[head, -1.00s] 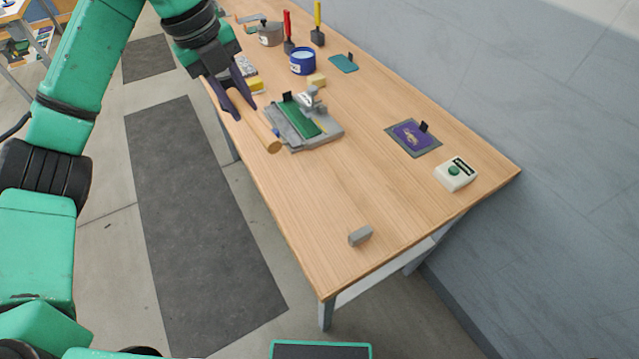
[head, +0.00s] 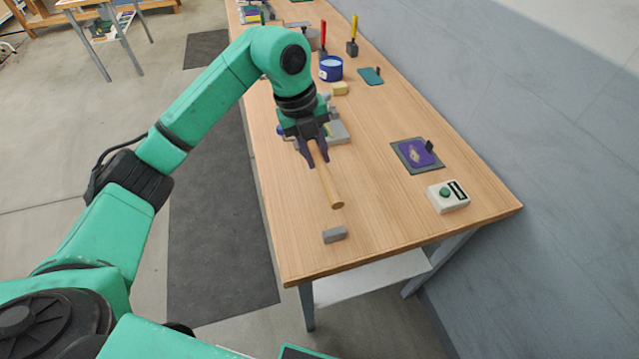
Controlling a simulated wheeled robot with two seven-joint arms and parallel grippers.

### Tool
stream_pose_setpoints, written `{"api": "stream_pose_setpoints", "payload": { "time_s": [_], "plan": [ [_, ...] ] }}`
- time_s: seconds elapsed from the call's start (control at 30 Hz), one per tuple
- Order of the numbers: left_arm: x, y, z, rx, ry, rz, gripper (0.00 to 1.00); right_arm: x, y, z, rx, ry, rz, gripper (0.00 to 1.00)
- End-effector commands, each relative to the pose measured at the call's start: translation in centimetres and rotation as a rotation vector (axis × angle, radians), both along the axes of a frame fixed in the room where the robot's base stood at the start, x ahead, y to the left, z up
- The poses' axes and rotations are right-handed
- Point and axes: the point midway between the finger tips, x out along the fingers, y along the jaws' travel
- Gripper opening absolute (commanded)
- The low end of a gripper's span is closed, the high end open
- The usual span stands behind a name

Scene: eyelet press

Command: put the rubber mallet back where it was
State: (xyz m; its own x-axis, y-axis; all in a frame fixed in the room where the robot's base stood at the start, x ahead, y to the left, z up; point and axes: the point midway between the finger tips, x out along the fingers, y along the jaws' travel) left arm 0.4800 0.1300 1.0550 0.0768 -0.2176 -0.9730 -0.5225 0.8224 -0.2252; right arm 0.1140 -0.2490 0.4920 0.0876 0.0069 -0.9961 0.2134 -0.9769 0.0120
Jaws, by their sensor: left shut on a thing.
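My left gripper (head: 317,158) is shut on the rubber mallet, whose pale wooden handle (head: 328,186) sticks out toward the near end of the table. The mallet's head cannot be made out; the gripper and wrist cover that part. The handle's free end shows over the table, a little beyond a small grey block (head: 335,234). I cannot tell how high above the top it is. My right gripper is not in view.
On the wooden table (head: 380,215), a grey press fixture (head: 338,133) is partly hidden behind my left gripper. A purple-and-grey mat (head: 417,153) and a white box with a green button (head: 448,196) lie to the right. A blue tub (head: 331,68) and yellow block (head: 340,88) stand farther back.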

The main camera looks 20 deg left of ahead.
Motion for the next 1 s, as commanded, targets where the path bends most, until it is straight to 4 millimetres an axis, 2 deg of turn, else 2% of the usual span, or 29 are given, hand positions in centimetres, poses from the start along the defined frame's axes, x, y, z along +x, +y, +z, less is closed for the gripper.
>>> {"api": "stream_pose_setpoints", "payload": {
  "time_s": [0.1,0.2,0.43,0.53,0.8,0.83,0.9,1.0],
  "plan": [
    [-0.1,-0.1,-3.5,-0.002,0.005,-0.001,0.0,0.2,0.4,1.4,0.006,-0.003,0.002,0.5],
    [-0.1,-0.1,-5.9,-0.001,0.002,-0.002,0.0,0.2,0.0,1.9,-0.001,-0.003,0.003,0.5],
    [-0.1,-0.2,-9.9,-0.002,0.002,-0.001,0.0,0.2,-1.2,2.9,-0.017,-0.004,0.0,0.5],
    [0.0,-0.2,-10.8,-0.002,-0.003,-0.002,0.0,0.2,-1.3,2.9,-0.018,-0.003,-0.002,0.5],
    [0.0,-0.2,-11.2,-0.002,-0.003,-0.003,0.0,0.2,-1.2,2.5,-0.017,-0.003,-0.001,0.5],
    [0.0,-0.2,-11.2,-0.001,-0.002,-0.002,0.34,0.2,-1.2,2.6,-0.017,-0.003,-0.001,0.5],
    [0.0,-0.2,-11.1,-0.001,-0.002,-0.002,0.56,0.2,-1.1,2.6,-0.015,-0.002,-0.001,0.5],
    [0.0,-0.2,-11.1,-0.001,-0.002,-0.002,0.56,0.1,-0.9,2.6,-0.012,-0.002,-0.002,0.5]
  ]
}}
